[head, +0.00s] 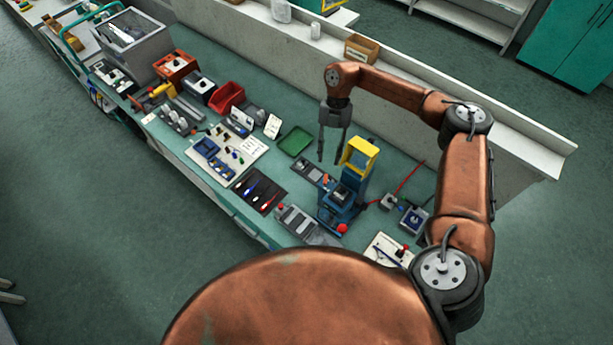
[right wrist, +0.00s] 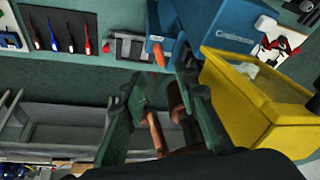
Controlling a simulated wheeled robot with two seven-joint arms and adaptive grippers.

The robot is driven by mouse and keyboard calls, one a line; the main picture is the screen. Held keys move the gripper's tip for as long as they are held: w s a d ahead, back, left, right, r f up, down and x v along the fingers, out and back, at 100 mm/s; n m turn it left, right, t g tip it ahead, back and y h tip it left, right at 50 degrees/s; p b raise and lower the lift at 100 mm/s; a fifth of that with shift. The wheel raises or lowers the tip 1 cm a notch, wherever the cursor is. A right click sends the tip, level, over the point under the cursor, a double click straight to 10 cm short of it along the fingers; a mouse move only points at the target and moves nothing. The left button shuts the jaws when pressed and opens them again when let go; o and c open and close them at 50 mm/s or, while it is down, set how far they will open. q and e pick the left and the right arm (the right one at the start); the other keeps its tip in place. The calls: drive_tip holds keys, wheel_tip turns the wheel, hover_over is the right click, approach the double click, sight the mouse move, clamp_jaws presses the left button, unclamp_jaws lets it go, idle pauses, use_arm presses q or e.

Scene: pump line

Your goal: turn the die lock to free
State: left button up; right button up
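A blue bench press (head: 340,210) with a yellow top frame (head: 361,157) stands on the green bench. A red knob (head: 342,228) sits at its front foot. The press (right wrist: 220,20) also shows in the right wrist view, with its yellow part (right wrist: 262,105) at the right and an orange-red handle (right wrist: 158,54) near the fingers. The die lock is too small or hidden to make out, so its setting does not show. My right gripper (head: 331,157) is open and empty, fingers down, above the bench just left of the yellow frame. My left gripper is out of view.
A green tray (head: 295,141) and a dark mat with screwdrivers (head: 259,191) lie left of the press. A grey block fixture (head: 304,224) stands close by its front left. Small boxes with a red cable (head: 413,218) lie to its right. A wall (head: 440,130) runs behind.

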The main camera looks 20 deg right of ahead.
sight(326, 178)
drive_tip(key=p+x, duration=0.2)
drive_tip(key=x, duration=0.4)
drive_tip(key=shift+f, duration=0.3)
drive_tip(key=shift+s+a+f, duration=0.1)
drive_tip(key=shift+s+f, duration=0.15)
drive_tip(key=shift+f, duration=0.35)
drive_tip(key=shift+c, duration=0.7)
clamp_jaws()
